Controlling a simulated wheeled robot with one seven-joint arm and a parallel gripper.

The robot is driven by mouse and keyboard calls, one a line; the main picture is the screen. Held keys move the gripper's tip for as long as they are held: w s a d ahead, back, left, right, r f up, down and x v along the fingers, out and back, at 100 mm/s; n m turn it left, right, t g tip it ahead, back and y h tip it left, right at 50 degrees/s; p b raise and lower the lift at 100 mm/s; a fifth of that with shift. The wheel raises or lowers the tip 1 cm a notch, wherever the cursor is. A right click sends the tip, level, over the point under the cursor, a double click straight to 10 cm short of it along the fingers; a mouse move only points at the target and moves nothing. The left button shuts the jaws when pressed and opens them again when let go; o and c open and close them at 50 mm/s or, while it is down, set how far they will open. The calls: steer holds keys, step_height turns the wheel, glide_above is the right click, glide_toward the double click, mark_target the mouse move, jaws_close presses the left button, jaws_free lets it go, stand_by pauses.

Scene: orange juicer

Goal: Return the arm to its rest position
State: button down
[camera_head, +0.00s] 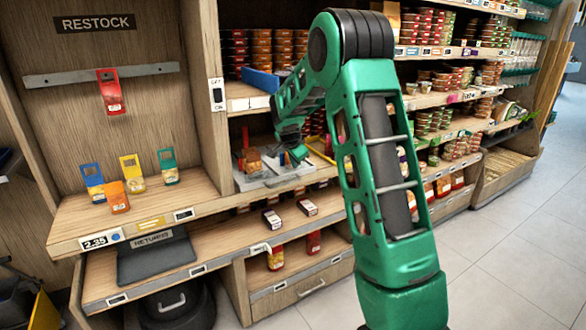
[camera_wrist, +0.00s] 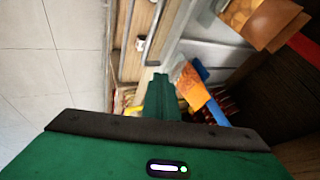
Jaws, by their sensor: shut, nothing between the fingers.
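My green arm reaches from the lower right up to an elbow at the top and then down into the shelf unit. My gripper (camera_head: 297,157) is at its end, low over a pale grey tray-like surface (camera_head: 283,183) on the middle shelf. Its green fingers also show in the wrist view (camera_wrist: 160,82), together and with nothing between them. An orange item (camera_head: 252,160) stands just left of the gripper. In the wrist view an orange-and-blue item (camera_wrist: 195,88) is close to the right of the fingers. My arm hides part of the shelf behind it.
A blue bin (camera_head: 262,81) sits on the shelf above the gripper. The wooden counter at left holds several coloured packets, one being orange (camera_head: 115,197), and a red packet (camera_head: 110,92) hangs on a rail. Stocked shelves run along the right. The tiled floor (camera_head: 505,235) at right is clear.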

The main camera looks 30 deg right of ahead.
steer(key=s+a+r+n+g+y, duration=0.1)
steer(key=s+a+r+n, duration=0.1)
steer(key=s, duration=0.8)
steer(key=s+a+r+n+g, duration=0.1)
steer(key=s+r+n, duration=0.15)
steer(key=s, duration=0.65)
steer(key=s+a+r+n+g+y, duration=0.1)
steer(key=s+a+r, duration=0.15)
steer(key=s, duration=0.75)
steer(key=s+a+f+n+g+y, duration=0.1)
steer(key=s+a, duration=0.3)
steer(key=s, duration=0.7)
steer(key=s+a+f+n+g+y, duration=0.1)
steer(key=s+a+n, duration=0.3)
steer(key=s, duration=0.7)
steer(key=shift+s+f+g+y, duration=0.3)
steer(key=shift+f+y, duration=0.2)
steer(key=shift+f, duration=0.1)
